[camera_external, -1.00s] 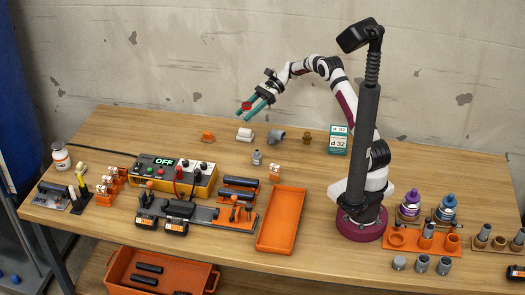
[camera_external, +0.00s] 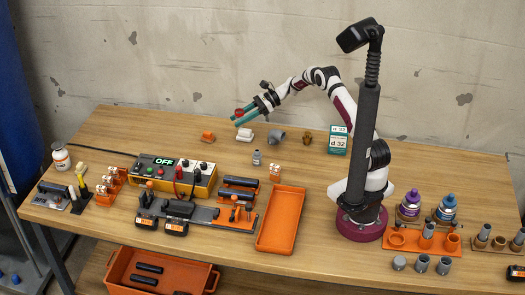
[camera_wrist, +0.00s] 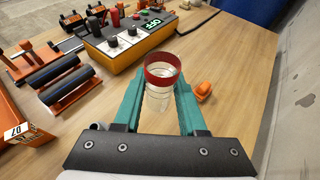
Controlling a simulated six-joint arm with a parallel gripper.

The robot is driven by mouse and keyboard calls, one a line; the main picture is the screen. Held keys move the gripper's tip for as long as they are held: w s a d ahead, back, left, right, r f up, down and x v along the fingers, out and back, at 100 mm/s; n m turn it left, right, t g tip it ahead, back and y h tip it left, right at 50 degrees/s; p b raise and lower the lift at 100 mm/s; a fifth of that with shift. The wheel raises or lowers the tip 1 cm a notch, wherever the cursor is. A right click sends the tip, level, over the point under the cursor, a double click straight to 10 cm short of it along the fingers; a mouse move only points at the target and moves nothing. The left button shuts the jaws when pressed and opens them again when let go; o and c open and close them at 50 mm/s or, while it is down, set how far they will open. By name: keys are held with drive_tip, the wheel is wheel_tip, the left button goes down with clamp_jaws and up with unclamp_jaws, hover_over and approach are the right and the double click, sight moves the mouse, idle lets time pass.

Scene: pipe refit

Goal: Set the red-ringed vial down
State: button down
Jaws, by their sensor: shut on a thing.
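The red-ringed vial (camera_wrist: 160,82) is clear with a red band at its rim. It stands between the teal fingers of my gripper (camera_wrist: 161,97) in the wrist view, and the fingers are shut on it. In the external view my gripper (camera_external: 243,117) is above the back of the table, near the white block, with the vial's red ring (camera_external: 239,112) at the fingertips. The vial looks roughly upright. It appears held above the table; how far its base is from the wood I cannot tell.
An orange fitting (camera_external: 207,136), a white block (camera_external: 246,136) and a grey cone-shaped fitting (camera_external: 276,137) lie near the gripper. The meter box reading OFF (camera_external: 174,175) and an orange tray (camera_external: 282,220) are nearer the front. Bare wood lies left of the orange fitting.

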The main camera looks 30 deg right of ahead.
drive_tip(key=x, duration=0.4)
drive_tip(key=f+x, duration=0.1)
drive_tip(key=x, duration=0.7)
drive_tip(key=shift+s+d+f, duration=0.25)
drive_tip(key=shift+d+f, duration=0.1)
drive_tip(key=shift+f, duration=1.95)
drive_tip(key=shift+c, duration=2.4)
unclamp_jaws()
drive_tip(key=shift+f, duration=0.1)
